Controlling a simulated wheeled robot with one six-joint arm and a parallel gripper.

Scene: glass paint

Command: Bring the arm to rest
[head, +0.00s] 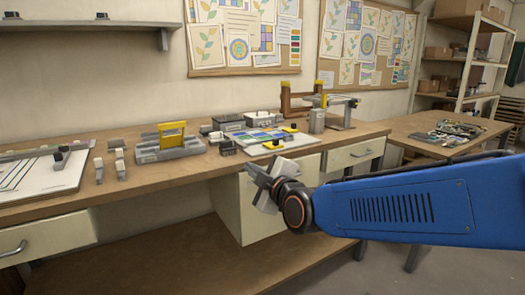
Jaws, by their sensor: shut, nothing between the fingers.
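My blue arm reaches in from the right edge of the head view. My gripper (262,172) is at the arm's left end, in front of the workbench's front edge. Its grey fingers are small in the picture and appear shut, with nothing seen between them. The workbench (215,166) runs along the wall behind the gripper.
On the bench stand a panel with blue and green panes (265,138), a grey block with a yellow frame (171,141), small grey holders and a white board (45,176). A second table (400,138) stands at the right. A lower shelf (180,265) is bare.

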